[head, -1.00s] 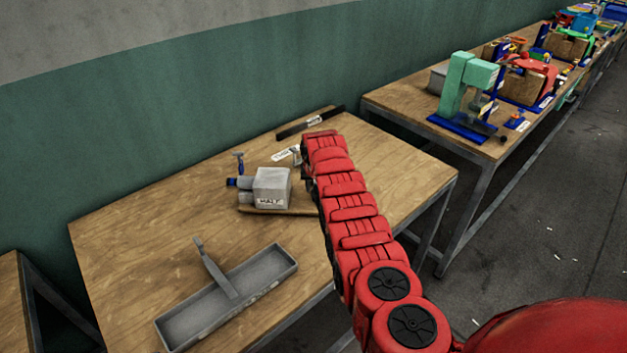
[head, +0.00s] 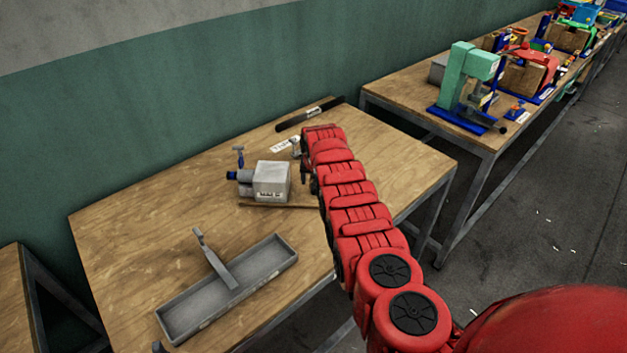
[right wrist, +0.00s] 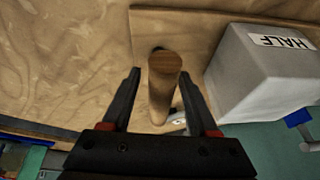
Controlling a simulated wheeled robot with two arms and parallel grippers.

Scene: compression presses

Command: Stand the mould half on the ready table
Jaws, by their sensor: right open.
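The mould half appears to be the pale grey block labelled HALF (head: 271,181). It sits over a thin wooden board (head: 262,205) on the wooden table (head: 150,240), with grey cylinders and a blue end at its left. The block also shows at the right of the right wrist view (right wrist: 262,75). There, my right gripper (right wrist: 160,100) is open, with a finger on each side of an upright round wooden peg (right wrist: 162,88). The peg stands beside the block. In the head view the gripper is mostly hidden by my red arm. My left gripper is not in view.
A black bar (head: 310,113) lies at the back. A second table at right holds a green press (head: 466,80) and other presses. The table's left part is clear.

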